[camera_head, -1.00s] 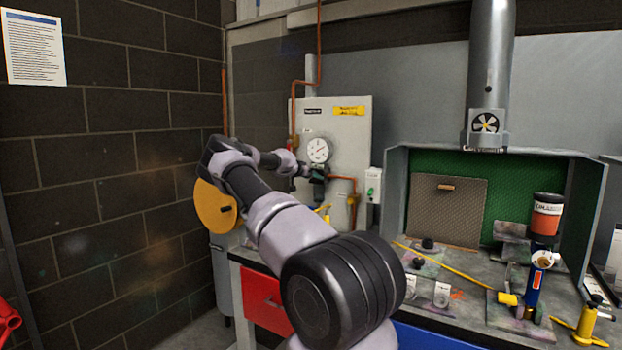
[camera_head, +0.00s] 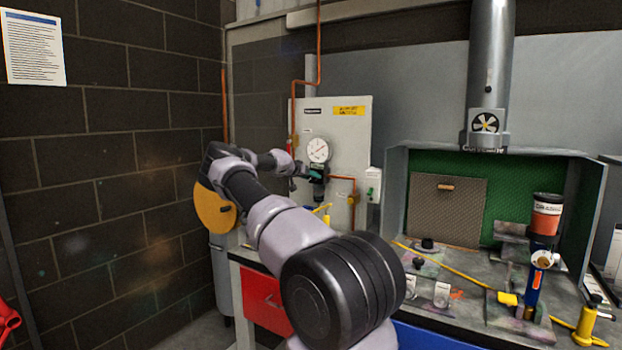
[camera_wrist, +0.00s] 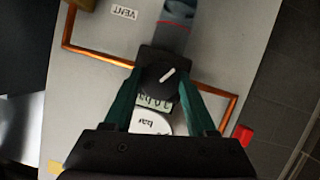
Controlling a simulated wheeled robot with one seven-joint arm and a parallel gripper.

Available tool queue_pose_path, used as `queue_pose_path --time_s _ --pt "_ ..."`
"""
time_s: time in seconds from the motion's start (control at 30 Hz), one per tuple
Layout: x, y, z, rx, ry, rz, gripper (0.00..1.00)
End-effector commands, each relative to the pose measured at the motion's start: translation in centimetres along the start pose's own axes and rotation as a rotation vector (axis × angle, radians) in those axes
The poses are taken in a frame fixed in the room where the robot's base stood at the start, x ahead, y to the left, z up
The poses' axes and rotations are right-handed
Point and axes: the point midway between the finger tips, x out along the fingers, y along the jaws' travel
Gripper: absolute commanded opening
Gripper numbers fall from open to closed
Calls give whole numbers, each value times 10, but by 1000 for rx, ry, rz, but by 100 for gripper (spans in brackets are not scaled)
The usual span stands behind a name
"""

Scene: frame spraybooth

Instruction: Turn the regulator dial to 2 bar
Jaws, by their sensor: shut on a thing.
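The regulator dial (camera_wrist: 163,76) is a black knob with a white pointer line, seen between my green fingers in the wrist view. The line lies diagonally in that view. My gripper (camera_wrist: 163,98) is shut on the dial. A small digit display (camera_wrist: 156,102) and a white "bar" label (camera_wrist: 150,122) sit beside the dial, upside down in this view; the digits are partly hidden and I cannot read them surely. In the head view the round white gauge (camera_head: 318,150) is just above my gripper (camera_head: 316,174). Its needle is too small to read.
The grey panel (camera_head: 350,125) carries copper pipes (camera_head: 343,178) and a switch box (camera_head: 374,185) close to the right. A yellow round disc (camera_head: 213,208) is partly behind my arm. The spray booth (camera_head: 590,190) and cluttered bench stand at the right.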

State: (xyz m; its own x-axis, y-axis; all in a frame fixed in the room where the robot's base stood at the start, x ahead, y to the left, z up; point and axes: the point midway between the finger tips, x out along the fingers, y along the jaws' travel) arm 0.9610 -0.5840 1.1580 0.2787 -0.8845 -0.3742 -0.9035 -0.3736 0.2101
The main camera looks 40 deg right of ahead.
Motion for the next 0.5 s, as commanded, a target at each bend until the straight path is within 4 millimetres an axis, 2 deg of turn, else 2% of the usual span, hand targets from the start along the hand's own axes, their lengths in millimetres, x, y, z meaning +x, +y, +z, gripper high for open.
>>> queue_pose_path --time_s 0.5 --pt "0 -3 1 -451 1 186 1"
